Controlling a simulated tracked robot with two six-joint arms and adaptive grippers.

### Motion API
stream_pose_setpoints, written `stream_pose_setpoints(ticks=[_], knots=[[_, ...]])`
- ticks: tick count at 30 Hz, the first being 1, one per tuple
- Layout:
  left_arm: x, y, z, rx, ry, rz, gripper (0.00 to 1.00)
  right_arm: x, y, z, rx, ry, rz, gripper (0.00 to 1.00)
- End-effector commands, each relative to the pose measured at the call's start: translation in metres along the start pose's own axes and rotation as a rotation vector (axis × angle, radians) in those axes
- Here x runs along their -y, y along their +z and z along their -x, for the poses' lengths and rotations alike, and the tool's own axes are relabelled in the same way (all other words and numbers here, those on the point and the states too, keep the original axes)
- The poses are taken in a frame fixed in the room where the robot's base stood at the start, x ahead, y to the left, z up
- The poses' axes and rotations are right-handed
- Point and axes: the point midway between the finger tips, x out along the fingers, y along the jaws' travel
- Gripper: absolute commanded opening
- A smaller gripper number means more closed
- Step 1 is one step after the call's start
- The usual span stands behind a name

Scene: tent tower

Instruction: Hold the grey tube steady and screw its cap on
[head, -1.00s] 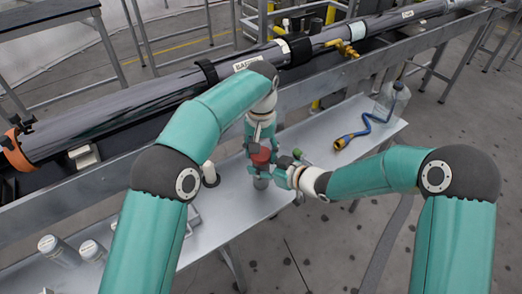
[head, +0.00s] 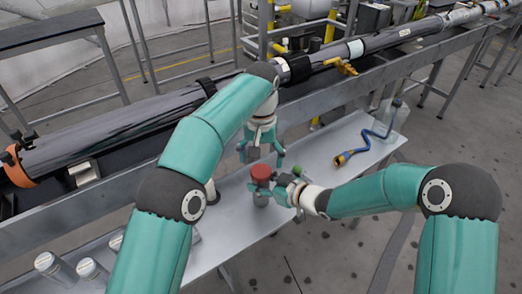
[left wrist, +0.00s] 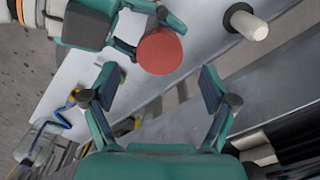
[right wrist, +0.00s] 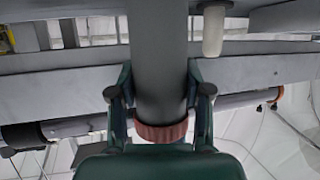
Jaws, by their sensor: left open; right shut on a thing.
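The grey tube (head: 261,200) stands upright over the table, with its red cap (head: 261,172) sitting on its upper end. My right gripper (head: 275,190) is shut on the tube from the right, just below the cap. In the right wrist view the tube (right wrist: 160,60) runs between its fingers, and the cap (right wrist: 162,132) shows as a ribbed red band. My left gripper (head: 261,157) is open and empty, above and behind the cap. In the left wrist view the round cap top (left wrist: 160,50) lies beyond the spread fingers (left wrist: 157,85), apart from them.
A white cylinder with a dark collar (left wrist: 245,22) stands near the tube. Two grey capped jars (head: 90,268) stand at the table's near left. A blue hose with a yellow end (head: 352,156) and a clear bottle (head: 395,112) are at the right. A long dark pipe (head: 120,128) runs behind.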

Motion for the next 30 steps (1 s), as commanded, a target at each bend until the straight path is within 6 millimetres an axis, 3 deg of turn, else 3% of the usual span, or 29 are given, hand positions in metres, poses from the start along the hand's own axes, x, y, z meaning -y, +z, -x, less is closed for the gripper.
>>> stream_pose_setpoints(ticks=[9, 22, 23, 27, 30], knots=[[0.0, -0.001, 0.029, 0.0, 0.0, -0.001, 0.85, 0.0, 0.0, 0.0, -0.001, 0.0, 0.0, 0.0], [0.0, 0.0, 0.034, 0.002, 0.001, -0.001, 0.85, 0.0, 0.0, 0.0, -0.001, 0.0, 0.0, 0.0], [0.0, 0.0, 0.034, 0.001, 0.001, -0.001, 0.85, 0.0, 0.0, 0.0, -0.001, 0.0, 0.0, 0.54], [0.0, 0.0, 0.034, 0.001, 0.001, -0.001, 0.85, 0.0, 0.0, 0.0, -0.001, 0.0, 0.0, 0.77], [0.0, 0.0, 0.034, 0.001, 0.001, -0.001, 0.85, 0.0, 0.0, 0.0, -0.001, 0.0, 0.0, 0.78]])
